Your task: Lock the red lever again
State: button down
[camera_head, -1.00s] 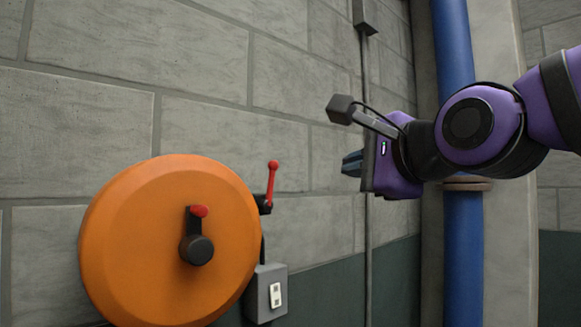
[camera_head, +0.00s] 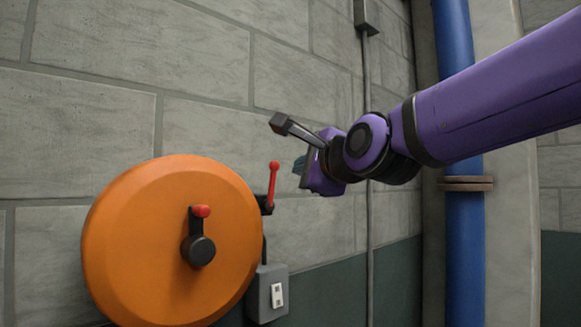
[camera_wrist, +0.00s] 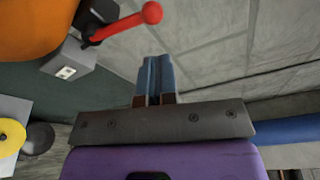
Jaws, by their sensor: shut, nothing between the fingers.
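The red lever (camera_head: 272,183) stands upright, with a ball at its top, on a dark bracket at the right edge of the orange round cover (camera_head: 140,265). It also shows in the wrist view (camera_wrist: 125,23), reaching right from its dark pivot.
A black crank with a red knob (camera_head: 201,211) sits on the orange cover. A grey switch box (camera_head: 267,294) is below the lever. A blue pipe (camera_head: 463,240) and thin conduit run up the wall at right. A yellow ring (camera_wrist: 12,137) shows at lower left in the wrist view.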

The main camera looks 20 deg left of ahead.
aim_at(277, 167)
jog(key=shift+a+r, duration=0.15)
jog(key=shift+a, duration=1.25)
jog(key=shift+s+a+r+n, duration=0.1)
jog(key=shift+s+a+n, duration=0.2)
jog(key=shift+n, duration=0.25)
jog(key=shift+s+a+r+n, duration=0.15)
jog(key=shift+s+n, duration=0.2)
jog(key=shift+n, duration=0.2)
jog(key=shift+f, duration=0.1)
